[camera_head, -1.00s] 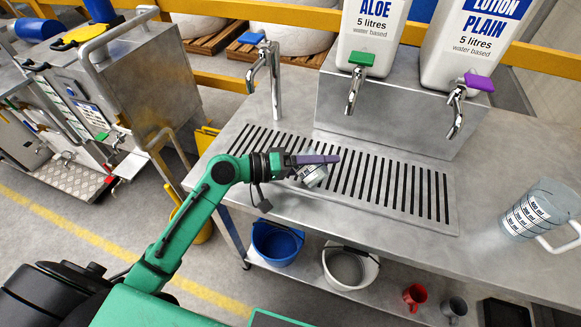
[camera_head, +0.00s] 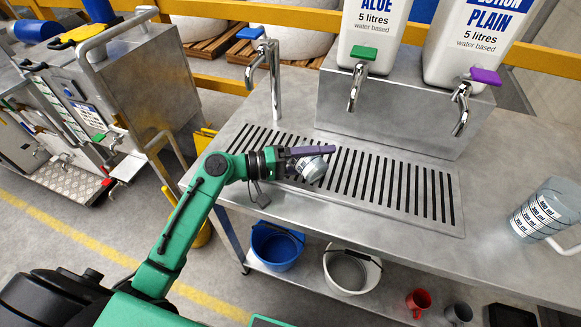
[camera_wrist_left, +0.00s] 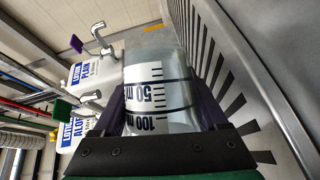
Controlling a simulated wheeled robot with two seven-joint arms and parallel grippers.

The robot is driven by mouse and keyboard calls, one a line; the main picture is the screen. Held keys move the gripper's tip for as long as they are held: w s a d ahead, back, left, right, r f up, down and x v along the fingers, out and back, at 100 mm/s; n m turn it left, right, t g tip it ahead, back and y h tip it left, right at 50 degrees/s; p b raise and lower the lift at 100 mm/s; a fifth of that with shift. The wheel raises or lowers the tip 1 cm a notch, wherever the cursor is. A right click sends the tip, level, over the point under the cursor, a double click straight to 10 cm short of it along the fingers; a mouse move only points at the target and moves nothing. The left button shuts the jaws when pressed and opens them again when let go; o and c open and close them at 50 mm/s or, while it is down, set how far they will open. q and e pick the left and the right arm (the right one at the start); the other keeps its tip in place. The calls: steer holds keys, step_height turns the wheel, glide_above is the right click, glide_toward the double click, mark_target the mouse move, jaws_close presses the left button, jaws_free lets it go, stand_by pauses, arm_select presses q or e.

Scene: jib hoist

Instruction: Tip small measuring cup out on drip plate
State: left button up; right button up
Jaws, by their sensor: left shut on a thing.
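My left gripper (camera_head: 326,152) reaches in from the left over the slotted drip plate (camera_head: 445,222) and is shut on the small measuring cup (camera_head: 313,169). In the head view the cup is small, pale and banded, and it sits tilted just below the purple fingers, above the left half of the plate. In the left wrist view the clear cup (camera_wrist_left: 157,72) lies between the fingers, with black 50 and 100 ml marks. The plate's slots (camera_wrist_left: 232,80) show beside it. I cannot tell whether liquid is in it. My right gripper is out of view.
A chrome tap (camera_head: 274,80) stands behind the plate. Aloe (camera_head: 372,25) and lotion (camera_head: 470,40) dispensers stand on a raised steel block. A large measuring jug (camera_head: 543,210) is at the right. Blue (camera_head: 274,248) and white (camera_head: 350,272) buckets are on the shelf below.

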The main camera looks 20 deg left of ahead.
arm_select(q)
steer(key=shift+w+r+n+h, duration=0.2)
steer(key=shift+n+h, duration=0.1)
steer(key=shift+n, duration=0.1)
